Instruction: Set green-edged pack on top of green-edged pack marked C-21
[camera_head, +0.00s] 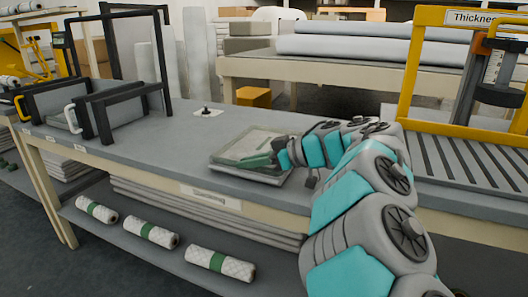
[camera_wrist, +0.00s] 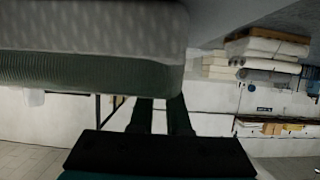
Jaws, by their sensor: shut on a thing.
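A flat pale pack with green along its edges (camera_head: 244,148) is at the front of the grey table, at the fingers of my gripper (camera_head: 279,156). A grey layer (camera_head: 232,169) shows under it; I cannot tell whether this is a second pack. No C-21 mark is readable. In the wrist view, a quilted whitish pack with a dark green band (camera_wrist: 90,70) fills the upper left. The dark fingers of my gripper (camera_wrist: 162,105) reach up to this band and are shut on the pack; their tips are partly hidden.
The grey table (camera_head: 130,140) is clear left of the pack, except for a small dark item on a white square (camera_head: 207,112). Black frames (camera_head: 95,105) stand at the left, a yellow frame (camera_head: 405,75) at the right. White rolls with green bands (camera_head: 220,263) lie on the lower shelf.

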